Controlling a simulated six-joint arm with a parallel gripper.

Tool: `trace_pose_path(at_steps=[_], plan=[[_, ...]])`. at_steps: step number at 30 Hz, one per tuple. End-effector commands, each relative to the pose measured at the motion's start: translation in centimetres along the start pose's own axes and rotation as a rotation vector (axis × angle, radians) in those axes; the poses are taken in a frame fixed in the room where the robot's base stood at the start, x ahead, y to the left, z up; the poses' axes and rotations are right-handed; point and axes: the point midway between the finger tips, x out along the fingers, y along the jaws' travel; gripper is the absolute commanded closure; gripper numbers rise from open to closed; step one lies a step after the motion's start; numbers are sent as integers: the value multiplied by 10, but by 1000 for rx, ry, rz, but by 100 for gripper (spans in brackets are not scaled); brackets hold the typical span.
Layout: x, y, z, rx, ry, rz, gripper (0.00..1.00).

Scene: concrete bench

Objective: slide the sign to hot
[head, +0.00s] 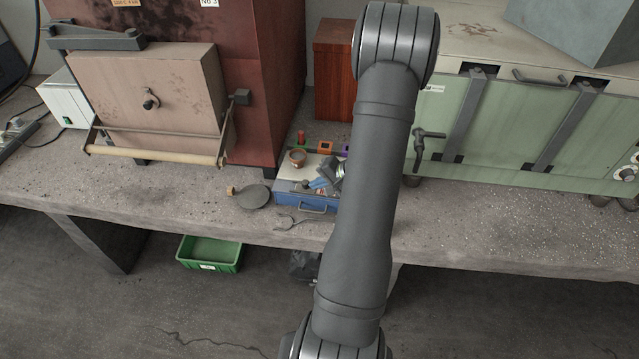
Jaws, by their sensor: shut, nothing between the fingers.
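I cannot make out a sign reading hot in the head view; it may be too small or hidden behind my arm. My gripper (329,176) shows only in part, left of my arm, low over the blue box (292,199) with a pale top. It is shut, and nothing shows held in it. I cannot tell whether it touches anything on the box. Small items, including a small brown bowl (297,158) and a light blue piece, lie around it. An orange block (325,147) and a purple piece stand at the back of the box.
A rusty red furnace (262,80) with a beige door (150,95) and bar handle stands left. A green cabinet (500,130) with latches stands right. A dark round dish (253,196) and tongs (290,222) lie near the bench edge. The front right bench is clear.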

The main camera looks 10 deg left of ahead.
Motion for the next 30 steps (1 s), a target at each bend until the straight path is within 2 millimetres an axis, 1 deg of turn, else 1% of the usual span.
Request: trace_pose_path(at_steps=[2, 5, 12, 15, 18, 22, 30], plan=[[-3, 0, 1, -1, -3, -1, 100], [-15, 0, 0, -1, 0, -1, 100], [-63, 0, -1, -1, 4, -1, 100], [-80, 0, 0, 0, 4, -1, 100], [-91, 0, 0, 0, 2, -1, 100], [-100, 0, 0, 0, 1, -1, 100], [-100, 0, 0, 0, 0, 0, 100]])
